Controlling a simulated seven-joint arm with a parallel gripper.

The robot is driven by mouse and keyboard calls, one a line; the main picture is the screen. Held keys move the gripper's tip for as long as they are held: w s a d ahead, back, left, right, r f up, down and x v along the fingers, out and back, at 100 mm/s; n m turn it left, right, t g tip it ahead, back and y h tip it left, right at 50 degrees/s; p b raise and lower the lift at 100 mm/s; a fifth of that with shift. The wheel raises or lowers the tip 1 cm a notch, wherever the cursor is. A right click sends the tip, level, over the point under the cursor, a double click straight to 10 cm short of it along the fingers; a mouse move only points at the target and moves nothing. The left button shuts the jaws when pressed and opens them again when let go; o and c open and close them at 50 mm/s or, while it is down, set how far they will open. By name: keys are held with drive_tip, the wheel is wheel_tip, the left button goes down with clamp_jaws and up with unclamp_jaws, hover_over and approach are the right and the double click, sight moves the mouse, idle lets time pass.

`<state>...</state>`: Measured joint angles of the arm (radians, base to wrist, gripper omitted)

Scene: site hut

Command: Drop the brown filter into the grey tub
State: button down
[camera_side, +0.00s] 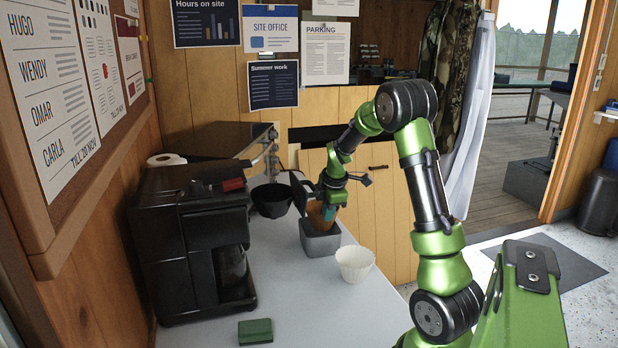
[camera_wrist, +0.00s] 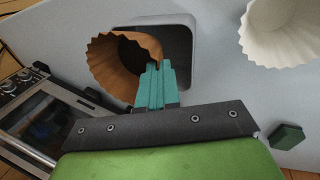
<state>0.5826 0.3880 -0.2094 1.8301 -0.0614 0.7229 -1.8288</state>
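The brown filter (camera_side: 316,213) is a fluted paper cup, tilted, at the mouth of the grey tub (camera_side: 320,243). My gripper (camera_side: 328,212) is above the tub, its teal fingers closed on the filter's wall. In the wrist view the teal fingertips (camera_wrist: 155,80) pinch the edge of the brown filter (camera_wrist: 115,65). There the filter covers the left part of the tub (camera_wrist: 187,40), whose dark inside shows to the right. I cannot tell whether the filter's lower end is inside the tub.
A white fluted filter (camera_side: 355,264) stands just right of the tub. A black filter basket (camera_side: 271,200) is behind left. A black coffee machine (camera_side: 190,245) is at left, and a green sponge-like block (camera_side: 255,331) lies in front. The front of the white counter is mostly clear.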

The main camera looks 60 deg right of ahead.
drive_tip(key=shift+f, duration=0.5)
drive_tip(key=c, duration=1.3)
unclamp_jaws()
drive_tip(key=shift+r, duration=0.1)
drive_tip(key=v, duration=1.6)
drive_tip(key=shift+r, duration=0.4)
drive_tip(key=shift+a, duration=0.1)
